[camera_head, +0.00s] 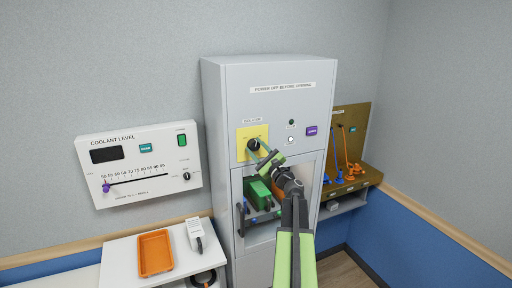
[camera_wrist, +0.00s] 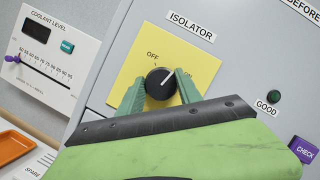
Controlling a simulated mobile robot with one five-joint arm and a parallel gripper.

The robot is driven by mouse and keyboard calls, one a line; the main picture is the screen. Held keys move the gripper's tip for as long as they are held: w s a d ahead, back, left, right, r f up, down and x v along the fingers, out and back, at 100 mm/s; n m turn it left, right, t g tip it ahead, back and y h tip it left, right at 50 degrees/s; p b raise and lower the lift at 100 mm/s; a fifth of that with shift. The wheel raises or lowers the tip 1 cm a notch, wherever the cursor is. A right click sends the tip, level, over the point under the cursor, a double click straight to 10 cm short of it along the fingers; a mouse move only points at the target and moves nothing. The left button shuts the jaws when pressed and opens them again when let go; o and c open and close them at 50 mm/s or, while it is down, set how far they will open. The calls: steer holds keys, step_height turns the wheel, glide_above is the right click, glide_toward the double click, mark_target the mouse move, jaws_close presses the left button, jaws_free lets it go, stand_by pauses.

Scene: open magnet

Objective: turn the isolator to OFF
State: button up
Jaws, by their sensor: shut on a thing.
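The isolator (camera_wrist: 159,83) is a round black knob with a white pointer line, on a yellow plate (camera_wrist: 135,60) on the grey cabinet. OFF is printed at its upper left and ON at its right. The pointer line slants to the upper right, toward ON. My gripper (camera_wrist: 160,92) has its two green fingers on either side of the knob and is shut on it. In the head view my gripper (camera_head: 258,150) reaches up to the yellow plate (camera_head: 244,134) and partly covers the knob.
A green GOOD lamp (camera_wrist: 273,97) and a purple CHECK button (camera_wrist: 305,150) sit right of the plate. Below is an open bay with a green block (camera_head: 257,190). A COOLANT LEVEL panel (camera_head: 140,165) hangs at left, above a table with an orange tray (camera_head: 155,253).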

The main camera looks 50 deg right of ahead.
steer(key=n+y+p, duration=0.1)
steer(key=n, duration=0.1)
steer(key=n+g+y+p, duration=0.1)
steer(key=n, duration=0.2)
steer(key=n+y+p, duration=0.1)
steer(key=n, duration=0.2)
steer(key=shift+r+p, duration=0.25)
steer(key=shift+p, duration=0.1)
steer(key=shift+f+n+g+y+p, duration=0.1)
steer(key=shift+n+g+y+p, duration=0.1)
steer(key=shift+n+g+p, duration=0.6)
steer(key=shift+f+n+g+y+p, duration=0.15)
steer(key=shift+n+p, duration=0.3)
steer(key=shift+n, duration=0.75)
steer(key=o, duration=1.1)
steer(key=shift+s, duration=0.2)
steer(key=s, duration=1.7)
steer(key=shift+f, duration=0.3)
